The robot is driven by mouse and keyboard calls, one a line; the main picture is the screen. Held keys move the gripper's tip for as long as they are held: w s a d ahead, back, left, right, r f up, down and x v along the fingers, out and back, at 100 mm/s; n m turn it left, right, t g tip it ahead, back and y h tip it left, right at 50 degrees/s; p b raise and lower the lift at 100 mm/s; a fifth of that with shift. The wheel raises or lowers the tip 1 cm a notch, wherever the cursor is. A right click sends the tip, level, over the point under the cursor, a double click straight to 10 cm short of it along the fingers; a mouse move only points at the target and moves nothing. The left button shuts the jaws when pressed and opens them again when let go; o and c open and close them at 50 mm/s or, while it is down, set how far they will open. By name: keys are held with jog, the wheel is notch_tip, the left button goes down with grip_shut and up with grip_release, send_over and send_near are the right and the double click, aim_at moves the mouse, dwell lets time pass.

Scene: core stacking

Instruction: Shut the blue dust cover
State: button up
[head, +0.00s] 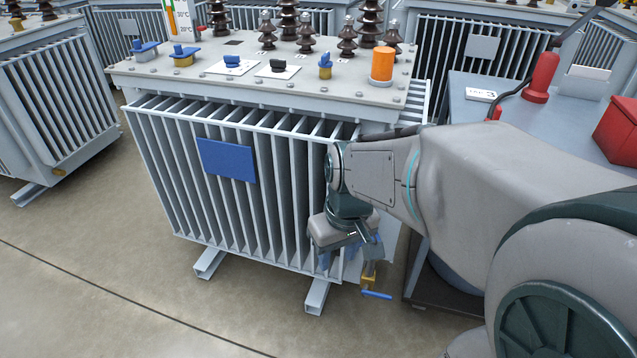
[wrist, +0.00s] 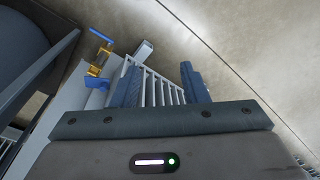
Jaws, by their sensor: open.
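A flat blue rectangular panel (head: 227,160) sits upright against the front fins of the grey transformer (head: 250,104); I cannot tell whether it is the dust cover or whether it is hinged. My gripper (head: 348,257) points down beside the transformer's lower right front corner, apart from the blue panel. In the wrist view my gripper (wrist: 160,86) has its two blue-grey fingers apart, with fins visible between them and nothing held. A brass valve (head: 369,282) with a blue handle (head: 376,294) is just below my gripper. The valve also shows in the wrist view (wrist: 98,60), beside a small blue piece (wrist: 97,82).
Blue-handled fittings (head: 184,55), an orange cylinder (head: 381,66) and brown insulators (head: 347,38) stand on the transformer lid. A grey workbench (head: 560,125) with a red box (head: 617,135) is at right. Another transformer (head: 62,105) stands at left. Floor in front is clear.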

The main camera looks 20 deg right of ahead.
jog(key=w+d+f+n+y, duration=0.1)
jog(key=w+d+f+n, duration=0.2)
jog(key=w+d, duration=0.35)
jog(key=w+d+f+n+t+y+b, duration=0.1)
jog(key=w+d+f+n, duration=0.3)
jog(key=w+d, duration=0.25)
jog(key=w+d+f+n+y, duration=0.1)
jog(key=w+d+f+n, duration=0.2)
jog(key=w+d, duration=0.4)
jog(key=b+x, duration=0.4)
jog(key=x, duration=0.9)
jog(key=shift+f+b, duration=0.4)
grip_shut()
